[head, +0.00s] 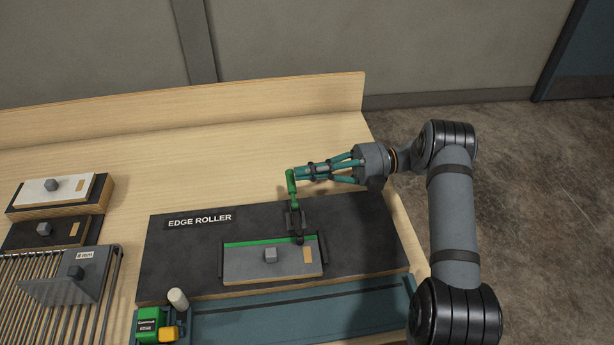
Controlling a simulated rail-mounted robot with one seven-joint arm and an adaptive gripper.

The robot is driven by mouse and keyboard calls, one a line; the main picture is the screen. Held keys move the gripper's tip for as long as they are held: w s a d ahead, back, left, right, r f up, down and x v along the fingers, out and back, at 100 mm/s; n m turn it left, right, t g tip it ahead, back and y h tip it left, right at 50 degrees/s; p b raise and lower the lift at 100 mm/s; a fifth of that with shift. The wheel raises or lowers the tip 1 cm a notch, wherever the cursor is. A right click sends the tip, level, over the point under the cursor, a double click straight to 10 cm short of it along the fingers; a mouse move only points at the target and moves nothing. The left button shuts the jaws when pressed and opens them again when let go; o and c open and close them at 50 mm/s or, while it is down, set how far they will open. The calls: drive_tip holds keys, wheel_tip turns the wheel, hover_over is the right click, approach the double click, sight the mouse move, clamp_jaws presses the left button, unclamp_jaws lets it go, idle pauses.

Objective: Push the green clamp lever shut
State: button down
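The green clamp lever (292,184) stands up from a dark clamp base (294,220) at the back edge of the plate's seat, on the black board labelled EDGE ROLLER. My gripper (301,173) reaches in from the right, its teal fingers drawn together at the tips. The fingertips are right beside the upper end of the lever; I cannot tell whether they touch it. A grey plate (245,268) with a knob and a tan label lies under the clamp's front end, with a green strip along its back edge.
A blue-grey rail (300,318) runs along the front, with a green-and-yellow unit (150,325) and a pale cylinder (178,299) at its left. A wire rack (40,300) and stacked plates (60,190) stand at left. Bare wooden bench (200,175) lies behind the board.

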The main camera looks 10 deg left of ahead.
drive_tip(key=shift+w+a+f, duration=0.1)
drive_tip(key=shift+w+f, duration=0.1)
idle(0.6)
drive_tip(key=w+d+r, duration=0.3)
drive_tip(key=d, duration=0.8)
drive_tip(key=shift+b, duration=0.35)
drive_tip(key=shift+a, duration=0.1)
drive_tip(key=s+a+f, duration=0.3)
drive_tip(key=a, duration=0.7)
drive_tip(key=shift+a, duration=0.35)
